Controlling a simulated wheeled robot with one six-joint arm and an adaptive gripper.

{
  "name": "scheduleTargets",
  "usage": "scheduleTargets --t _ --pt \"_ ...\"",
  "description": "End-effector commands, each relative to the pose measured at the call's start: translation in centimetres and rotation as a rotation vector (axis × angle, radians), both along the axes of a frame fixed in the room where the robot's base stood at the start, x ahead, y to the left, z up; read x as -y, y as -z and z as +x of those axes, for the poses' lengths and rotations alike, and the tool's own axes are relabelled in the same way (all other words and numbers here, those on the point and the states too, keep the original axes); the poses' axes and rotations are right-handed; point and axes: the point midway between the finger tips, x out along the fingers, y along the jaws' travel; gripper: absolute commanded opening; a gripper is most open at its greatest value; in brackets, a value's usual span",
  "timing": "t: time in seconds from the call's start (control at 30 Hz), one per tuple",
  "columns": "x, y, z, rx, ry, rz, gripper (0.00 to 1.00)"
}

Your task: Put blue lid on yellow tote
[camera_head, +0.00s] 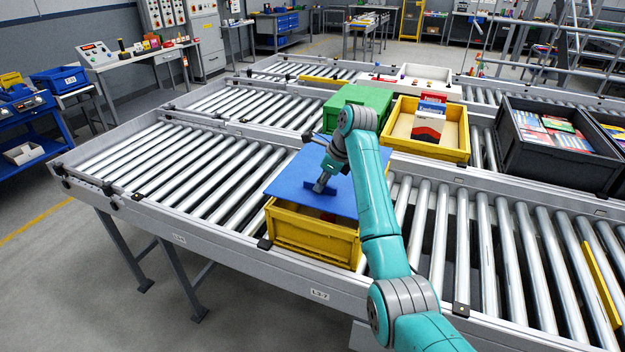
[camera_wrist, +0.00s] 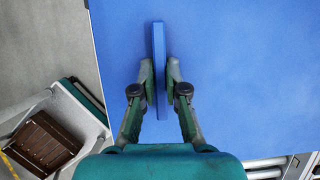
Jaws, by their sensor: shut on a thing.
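The blue lid (camera_head: 288,186) is a flat panel with a raised upright handle, which shows between the fingers in the wrist view (camera_wrist: 159,50). My gripper (camera_head: 322,184) is shut on that handle; its two fingers pinch it from both sides in the wrist view (camera_wrist: 160,80). The lid is over the front yellow tote (camera_head: 308,236) on the near roller conveyor. Its left corner reaches past the tote's left side, and a strip of the tote's interior shows below its front edge. Whether the lid touches the tote's rim behind cannot be told.
A green tote (camera_head: 360,97) stands behind my arm. A second yellow tote (camera_head: 457,154) holds boxes. A dark grey crate (camera_head: 545,161) with colourful packs stands at right. Bare rollers (camera_head: 170,165) lie left of the front tote. The conveyor's near rail (camera_head: 215,250) runs along the front.

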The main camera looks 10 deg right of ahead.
Motion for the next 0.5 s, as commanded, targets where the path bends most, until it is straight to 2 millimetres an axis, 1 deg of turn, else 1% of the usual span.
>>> scheduleTargets --t 0.33,0.5 --pt "-0.1 0.0 0.1 0.002 -0.001 0.0 0.0" --pt "-0.1 1.7 0.0 0.001 0.0 0.0 0.0"
